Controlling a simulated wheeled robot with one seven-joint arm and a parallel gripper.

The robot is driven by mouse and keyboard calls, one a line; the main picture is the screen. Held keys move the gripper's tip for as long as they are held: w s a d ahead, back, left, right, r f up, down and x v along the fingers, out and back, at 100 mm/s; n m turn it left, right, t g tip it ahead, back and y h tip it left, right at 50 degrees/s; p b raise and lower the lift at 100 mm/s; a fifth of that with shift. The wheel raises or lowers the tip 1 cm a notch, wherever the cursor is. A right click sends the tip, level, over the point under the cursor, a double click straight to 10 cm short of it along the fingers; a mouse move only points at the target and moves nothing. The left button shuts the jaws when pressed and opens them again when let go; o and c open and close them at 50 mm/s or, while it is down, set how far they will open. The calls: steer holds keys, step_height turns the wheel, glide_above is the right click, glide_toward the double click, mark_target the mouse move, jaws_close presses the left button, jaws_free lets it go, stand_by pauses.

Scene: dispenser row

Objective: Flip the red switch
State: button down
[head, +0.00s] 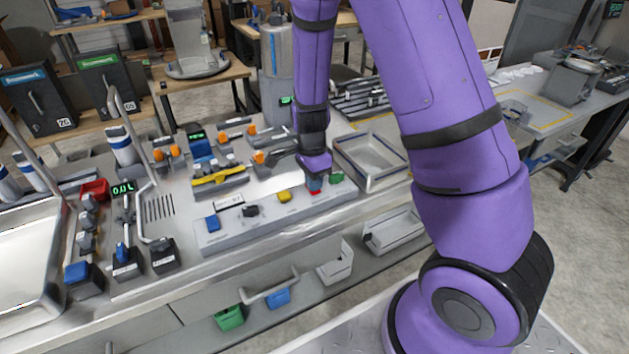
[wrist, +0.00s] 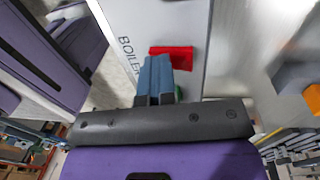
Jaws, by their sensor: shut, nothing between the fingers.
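The red switch (wrist: 178,54) sits on a pale panel (wrist: 166,15) beside printed lettering that reads in part "BOILE". In the head view, only a small part of the red switch (head: 315,192) shows below my fingertips. My gripper (wrist: 155,62) is shut and empty, its blue fingers together. The fingertips are right at the red switch and overlap its edge in the wrist view; I cannot tell whether they touch it. In the head view, my gripper (head: 314,184) points down at the panel's right part.
The panel also carries a blue switch (head: 213,223), a black one (head: 251,211), a yellow one (head: 284,196) and a green one (head: 336,178). A metal tray (head: 342,158) stands to the right. Orange-handled valves (head: 259,157) stand behind. Dispenser levers (head: 163,252) stand to the left.

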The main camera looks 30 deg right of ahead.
steer(key=shift+f, duration=0.1)
steer(key=shift+w, duration=0.75)
steer(key=shift+r, duration=0.25)
